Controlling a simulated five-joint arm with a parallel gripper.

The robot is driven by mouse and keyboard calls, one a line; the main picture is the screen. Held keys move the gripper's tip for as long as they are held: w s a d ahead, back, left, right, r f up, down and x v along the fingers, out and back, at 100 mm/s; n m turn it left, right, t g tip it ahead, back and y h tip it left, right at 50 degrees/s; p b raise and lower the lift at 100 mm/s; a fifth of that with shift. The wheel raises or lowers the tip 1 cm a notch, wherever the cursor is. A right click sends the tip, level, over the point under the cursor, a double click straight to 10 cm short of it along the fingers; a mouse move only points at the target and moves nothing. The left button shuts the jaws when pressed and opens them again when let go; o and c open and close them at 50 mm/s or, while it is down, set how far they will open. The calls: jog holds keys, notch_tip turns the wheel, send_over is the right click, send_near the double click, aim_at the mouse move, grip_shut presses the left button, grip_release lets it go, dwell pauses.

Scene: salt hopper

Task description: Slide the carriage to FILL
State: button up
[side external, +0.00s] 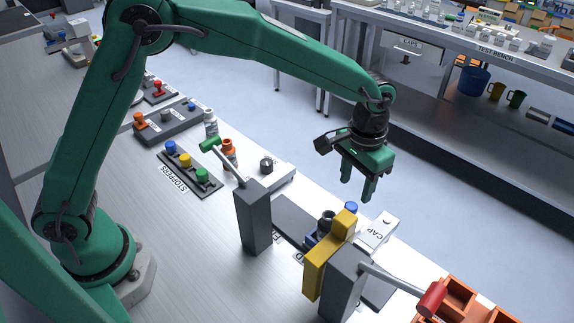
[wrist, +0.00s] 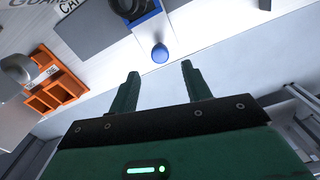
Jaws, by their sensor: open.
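The carriage seems to be the blue holder (side external: 312,238) with a dark round vessel (side external: 327,220) in it, on a dark grey track (side external: 290,215) between two grey posts. The yellow upright piece (side external: 320,265) partly hides it. In the wrist view a blue rim (wrist: 146,17) around a dark vessel shows at the top. My gripper (side external: 357,192) is open and empty, above and beyond the far side of the track, fingers pointing down; its fingers also show in the wrist view (wrist: 160,72). It touches nothing. Labels by the track are mostly hidden; I cannot read FILL.
The left post (side external: 254,215) carries a green-tipped lever (side external: 210,144); the right post (side external: 343,285) carries a red-handled lever (side external: 432,299). A blue ball-like piece (wrist: 160,53) and a CAP plate (side external: 378,234) are near the track. An orange crate (side external: 455,298) stands front right.

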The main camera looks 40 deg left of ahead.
aim_at(351, 205)
jog(key=shift+f, duration=3)
jog(key=shift+a, duration=0.1)
grip_shut()
